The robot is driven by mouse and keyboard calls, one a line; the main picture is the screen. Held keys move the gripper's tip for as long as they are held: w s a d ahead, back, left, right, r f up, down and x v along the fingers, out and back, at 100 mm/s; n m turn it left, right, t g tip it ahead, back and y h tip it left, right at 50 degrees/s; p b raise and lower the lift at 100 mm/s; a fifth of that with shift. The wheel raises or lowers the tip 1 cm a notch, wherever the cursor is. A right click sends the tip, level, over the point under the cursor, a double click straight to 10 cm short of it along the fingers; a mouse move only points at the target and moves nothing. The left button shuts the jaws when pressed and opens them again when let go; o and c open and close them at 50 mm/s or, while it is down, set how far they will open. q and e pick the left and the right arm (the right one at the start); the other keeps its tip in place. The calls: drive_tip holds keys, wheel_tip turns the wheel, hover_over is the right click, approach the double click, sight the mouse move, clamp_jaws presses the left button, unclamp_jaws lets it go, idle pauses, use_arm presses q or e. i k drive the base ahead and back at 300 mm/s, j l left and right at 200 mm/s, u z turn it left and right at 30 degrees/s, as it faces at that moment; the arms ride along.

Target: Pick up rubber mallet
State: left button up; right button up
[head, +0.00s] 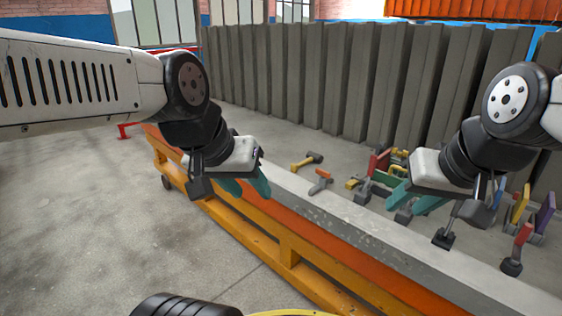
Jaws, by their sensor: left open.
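Several hammer-like tools lie on the grey panel surface, and I cannot tell for certain which is the rubber mallet. One has a yellow handle and a dark head (308,160). A second has an orange handle and a grey head (321,180). A third, with a red-orange handle and a black head (512,266), is at the right. A grey-handled one with a black head (443,239) is left of it. My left gripper (249,190) is open and empty, left of the yellow-handled tool. My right gripper (403,195) looks open, its teal fingers apart above the tools.
An orange and yellow mould frame (270,243) with a pale concrete rim (365,222) runs diagonally across. Coloured clamps or blocks (378,163) lie near my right gripper. Tall grey panels (310,80) stand behind.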

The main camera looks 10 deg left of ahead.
sight(311, 156)
drive_tip(key=u, duration=0.15)
drive_tip(key=z, duration=0.75)
drive_tip(key=u, duration=0.75)
drive_tip(key=i+u, duration=0.2)
drive_tip(key=i, duration=0.35)
drive_tip(key=i+u, duration=0.25)
drive_tip(key=i, duration=0.3)
drive_tip(key=i+l+u, duration=0.2)
drive_tip(key=i, duration=0.35)
